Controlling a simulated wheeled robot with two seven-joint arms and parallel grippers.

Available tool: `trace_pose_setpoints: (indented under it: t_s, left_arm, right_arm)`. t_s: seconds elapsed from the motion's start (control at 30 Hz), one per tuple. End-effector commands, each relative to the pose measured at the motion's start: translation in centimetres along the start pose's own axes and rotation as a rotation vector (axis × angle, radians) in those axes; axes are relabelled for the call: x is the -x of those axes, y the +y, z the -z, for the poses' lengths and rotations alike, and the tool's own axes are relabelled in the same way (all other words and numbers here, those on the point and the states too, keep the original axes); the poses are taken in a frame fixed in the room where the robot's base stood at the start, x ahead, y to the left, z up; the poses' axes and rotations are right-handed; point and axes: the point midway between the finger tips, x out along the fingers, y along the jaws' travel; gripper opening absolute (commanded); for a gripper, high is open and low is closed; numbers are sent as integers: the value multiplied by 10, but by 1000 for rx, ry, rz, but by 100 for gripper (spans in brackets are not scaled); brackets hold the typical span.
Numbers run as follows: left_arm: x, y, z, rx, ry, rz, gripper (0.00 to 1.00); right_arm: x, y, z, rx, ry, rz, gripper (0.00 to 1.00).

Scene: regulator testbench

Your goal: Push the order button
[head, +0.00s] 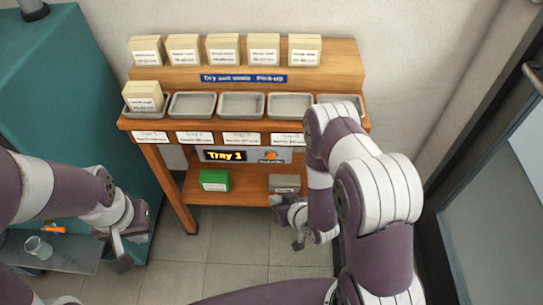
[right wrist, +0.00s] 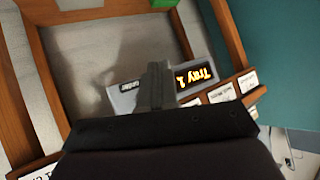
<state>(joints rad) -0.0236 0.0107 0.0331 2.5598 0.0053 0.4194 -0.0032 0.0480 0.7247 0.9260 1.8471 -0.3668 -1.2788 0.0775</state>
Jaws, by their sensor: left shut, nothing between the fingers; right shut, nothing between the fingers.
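The order button (head: 271,156) is a small orange spot on the grey panel under the tray shelf, right of the display (head: 225,155) reading "Tray 1". The right wrist view shows the display (right wrist: 196,75) and a small label (right wrist: 131,86) on the panel; the button itself seems hidden behind my fingers. My right gripper (head: 298,240) is shut and empty, in front of the stand and below the panel. Its closed fingers (right wrist: 155,75) point toward the panel; I cannot tell the gap. My left gripper (head: 120,258) is shut and empty at the left, away from the stand.
The wooden stand (head: 178,205) holds several grey trays (head: 241,104); the leftmost carries a box (head: 142,96). Several boxes stand on the top shelf. A green box (head: 214,180) and a grey box (head: 284,183) sit on the lower shelf. A beaker (head: 38,247) stands at left.

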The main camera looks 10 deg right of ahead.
Motion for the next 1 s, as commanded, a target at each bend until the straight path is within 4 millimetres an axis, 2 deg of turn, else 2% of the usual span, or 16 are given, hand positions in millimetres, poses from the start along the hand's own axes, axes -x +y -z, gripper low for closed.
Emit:
trace_pose_setpoints:
  t_s: [0.1,0.2,0.57,1.0]
  left_arm:
    - [0,0,0,0,0,0,0]
    - [0,0,0,1,0,0,0]
    - [-1,0,0,0,-1,0,0]
    - [-12,0,-2,0,0,0,0]
  right_arm:
    - [0,-4,19,-1,89,18,0]
    - [1,-4,26,-4,121,21,0]
    - [-1,-2,28,-6,126,20,0]
    - [-38,27,61,-5,126,18,0]
